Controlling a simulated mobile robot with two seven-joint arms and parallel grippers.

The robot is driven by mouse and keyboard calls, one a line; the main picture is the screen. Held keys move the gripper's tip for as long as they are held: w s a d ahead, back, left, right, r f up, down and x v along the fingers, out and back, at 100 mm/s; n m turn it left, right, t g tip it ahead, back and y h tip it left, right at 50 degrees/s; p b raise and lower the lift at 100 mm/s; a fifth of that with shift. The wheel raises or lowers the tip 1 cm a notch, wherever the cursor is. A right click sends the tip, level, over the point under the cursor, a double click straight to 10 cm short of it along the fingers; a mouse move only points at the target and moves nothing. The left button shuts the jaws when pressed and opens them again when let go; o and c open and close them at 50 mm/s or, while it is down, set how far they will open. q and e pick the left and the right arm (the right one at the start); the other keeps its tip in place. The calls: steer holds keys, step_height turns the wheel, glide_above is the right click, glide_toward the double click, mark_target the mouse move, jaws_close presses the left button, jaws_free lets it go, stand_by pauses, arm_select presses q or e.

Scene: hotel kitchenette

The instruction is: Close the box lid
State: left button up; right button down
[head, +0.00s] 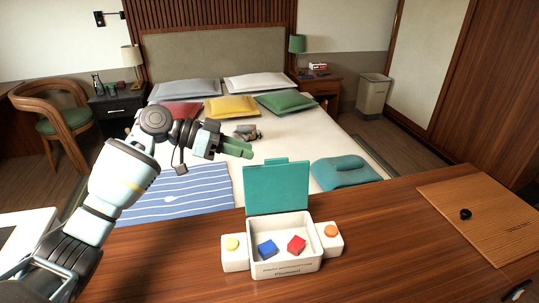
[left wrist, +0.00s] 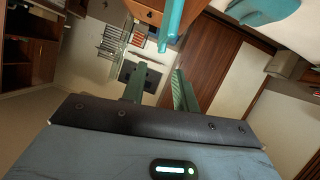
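The white box (head: 290,268) stands on the wooden table with its teal lid (head: 276,188) open and upright at the back edge. A blue block (head: 267,248) and a red block (head: 296,245) lie inside. My left gripper (head: 238,148) is above and slightly left of the lid's top, apart from the box, pointing right. In the left wrist view its two fingers (left wrist: 158,88) are apart with nothing between them. A teal edge, apparently the lid (left wrist: 171,22), shows beyond them at the top. My right gripper is not visible.
A wooden board (head: 490,235) with a black knob (head: 465,213) lies at the table's right. The bed (head: 300,150) is behind the table. Bare tabletop (head: 385,230) lies right of the box.

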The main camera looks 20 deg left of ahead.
mark_target(275, 159)
arm_select(q)
steer(key=p+x, duration=0.1)
steer(key=x, duration=0.6)
steer(key=shift+d+f, duration=0.1)
steer(key=shift+c, duration=0.4)
jaws_close()
